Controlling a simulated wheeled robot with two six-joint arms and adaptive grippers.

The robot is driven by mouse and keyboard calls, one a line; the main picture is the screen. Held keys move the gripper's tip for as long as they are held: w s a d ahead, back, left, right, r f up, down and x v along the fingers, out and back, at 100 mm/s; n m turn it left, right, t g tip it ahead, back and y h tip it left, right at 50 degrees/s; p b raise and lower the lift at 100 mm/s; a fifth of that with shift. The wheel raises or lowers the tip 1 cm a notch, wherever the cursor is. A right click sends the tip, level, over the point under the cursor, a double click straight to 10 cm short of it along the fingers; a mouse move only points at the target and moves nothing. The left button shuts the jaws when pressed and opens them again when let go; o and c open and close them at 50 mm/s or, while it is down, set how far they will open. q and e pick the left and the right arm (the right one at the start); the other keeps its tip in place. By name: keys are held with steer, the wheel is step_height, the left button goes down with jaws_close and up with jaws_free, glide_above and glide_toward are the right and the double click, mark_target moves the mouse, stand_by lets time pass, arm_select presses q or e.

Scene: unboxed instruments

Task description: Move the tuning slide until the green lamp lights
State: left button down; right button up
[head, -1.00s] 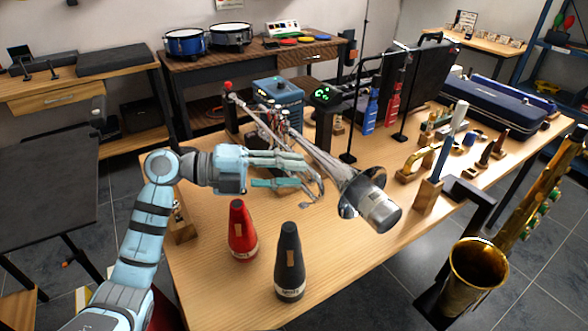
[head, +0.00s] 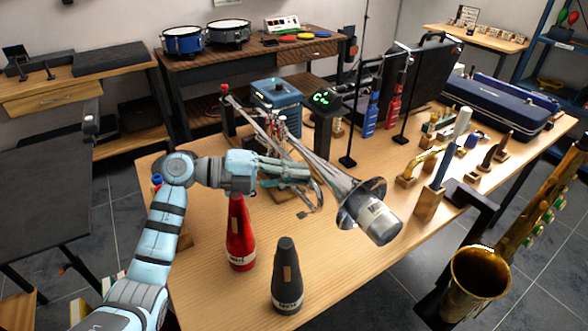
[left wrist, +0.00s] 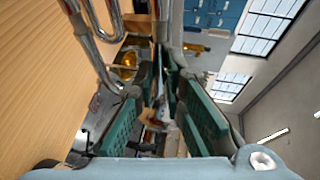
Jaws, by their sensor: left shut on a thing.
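A silver brass instrument (head: 325,172) lies on a support on the wooden table, its bell toward me with a silver mute (head: 380,221) in it. My left gripper (head: 303,170) reaches in from the left among its tubes and is shut. The tuning slide appears to be between its fingers, though they largely hide the contact. In the left wrist view a silver tube (left wrist: 160,55) runs between the teal finger pads. A black tuner display (head: 322,100) behind shows green characters; I cannot tell a separate lamp on it. My right gripper is not in view.
A red mute (head: 240,240) and a dark mute (head: 288,280) stand close in front of my left forearm. A gold saxophone (head: 480,270) is at right.

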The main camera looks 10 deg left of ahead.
arm_select(q)
steer(key=c, duration=1.7)
jaws_free()
steer(key=v, duration=1.2)
